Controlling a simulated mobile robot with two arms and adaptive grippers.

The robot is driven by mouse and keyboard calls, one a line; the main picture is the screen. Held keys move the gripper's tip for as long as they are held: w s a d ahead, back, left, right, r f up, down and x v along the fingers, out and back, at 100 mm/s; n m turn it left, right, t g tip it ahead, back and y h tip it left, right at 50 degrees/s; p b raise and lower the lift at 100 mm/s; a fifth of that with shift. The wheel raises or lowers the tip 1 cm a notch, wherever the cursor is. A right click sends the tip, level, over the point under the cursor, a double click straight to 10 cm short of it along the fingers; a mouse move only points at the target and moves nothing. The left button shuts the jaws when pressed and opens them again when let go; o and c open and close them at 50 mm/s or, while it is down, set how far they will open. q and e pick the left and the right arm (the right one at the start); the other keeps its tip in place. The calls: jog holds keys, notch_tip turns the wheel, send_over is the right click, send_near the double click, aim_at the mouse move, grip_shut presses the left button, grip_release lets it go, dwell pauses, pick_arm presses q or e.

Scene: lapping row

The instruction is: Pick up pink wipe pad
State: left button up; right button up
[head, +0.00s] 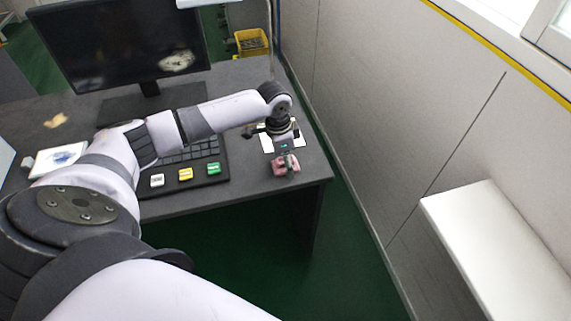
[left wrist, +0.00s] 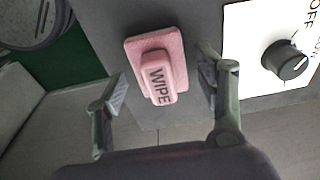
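The pink wipe pad (head: 279,169) lies near the right front corner of the dark desk, partly hidden by my left gripper (head: 287,160) in the head view. In the left wrist view the pad (left wrist: 157,76) is a pink block with a raised grip lettered WIPE. My left gripper (left wrist: 163,84) is open there, with one finger on each side of the grip and a gap visible on both sides. My right gripper is in neither view.
A white panel (left wrist: 240,25) with a black knob (left wrist: 285,60) lies close beside the pad. White, yellow and green buttons (head: 186,174) sit on a dark console to the left. A monitor (head: 120,40) stands behind; a wall rises at right.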

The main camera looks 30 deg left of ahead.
pick_arm(q)
jog(key=c, duration=0.9)
jog(key=shift+r, duration=0.1)
notch_tip(320, 180, up, 20)
jog(key=shift+f, duration=0.1)
jog(key=o, duration=0.4)
jog(key=c, duration=0.4)
